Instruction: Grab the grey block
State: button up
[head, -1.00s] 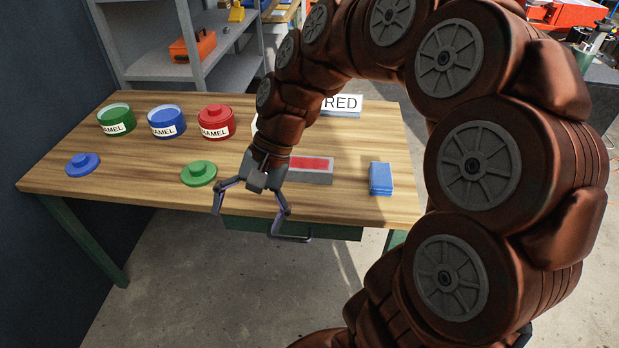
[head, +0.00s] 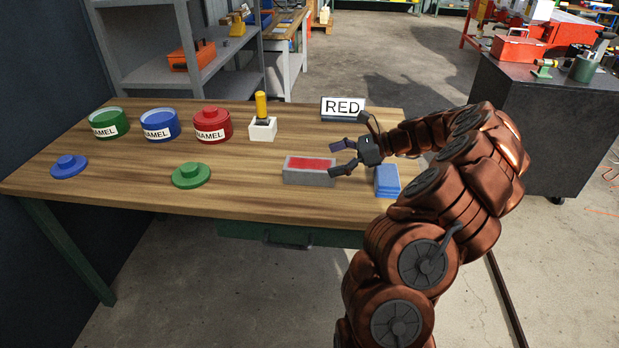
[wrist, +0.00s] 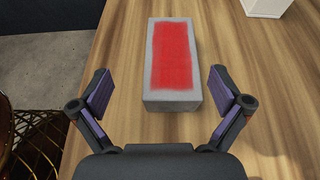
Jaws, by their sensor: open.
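The grey block (head: 309,179) with a red top lies on the wooden table, near the front edge. In the wrist view the grey block (wrist: 172,103) lies lengthwise ahead, between the lines of the two fingers, its near end about level with the fingertips. My gripper (head: 338,156) is open and empty at the right end of the block. It also shows in the wrist view (wrist: 160,92), with a finger on each side and a gap to the block on both sides. I cannot tell the exact height of the fingers above the table.
A blue block (head: 387,181) sits under my arm at the right. A white holder (head: 263,129) with a yellow-handled tool and a RED sign (head: 343,108) stand behind. A green lid (head: 191,175), a blue lid (head: 68,167) and several enamel tins, including a red one (head: 212,125), are left.

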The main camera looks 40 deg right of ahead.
aim_at(315, 164)
jog(key=shift+d+f, duration=0.3)
jog(key=shift+d, duration=0.1)
jog(key=shift+w+a+f, duration=0.1)
jog(key=shift+w, duration=0.05)
jog(key=shift+w+d+x, duration=0.1)
jog(key=shift+w+x, duration=0.05)
jog(key=shift+x, duration=1.65)
jog(key=shift+w+d+x, duration=0.1)
jog(key=shift+w+x, duration=0.05)
jog(key=shift+x, duration=1.6)
jog(key=c, duration=1.8)
jog(key=shift+c, duration=0.3)
